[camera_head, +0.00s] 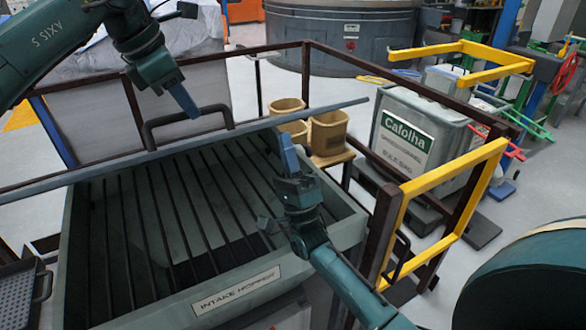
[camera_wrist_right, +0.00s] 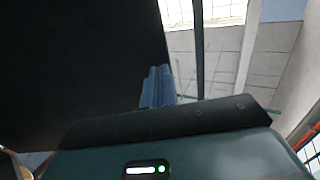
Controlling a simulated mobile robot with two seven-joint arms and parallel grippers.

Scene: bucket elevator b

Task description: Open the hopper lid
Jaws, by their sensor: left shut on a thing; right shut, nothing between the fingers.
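The intake hopper (camera_head: 236,292) is a grey-green box with dark grate bars (camera_head: 190,215) across its open top. Its lid (camera_head: 290,121) stands raised, seen nearly edge-on as a long grey strip above the grate. A black bar handle (camera_head: 157,123) is on the lid's far side. My left gripper (camera_head: 187,103) is shut on the handle's top bar. My right gripper (camera_head: 289,152) is shut and empty, over the hopper's right part just on the near side of the lid. In the right wrist view its blue fingers (camera_wrist_right: 158,86) overlap a dark panel (camera_wrist_right: 75,65); contact is unclear.
A brown rail frame (camera_head: 335,55) surrounds the hopper, with a yellow gate (camera_head: 440,178) at right. Tan buckets (camera_head: 328,132) stand on a small table behind the lid. A grey container labelled Cafolha (camera_head: 400,140) stands beyond the rail. A dark tray (camera_head: 20,295) is at lower left.

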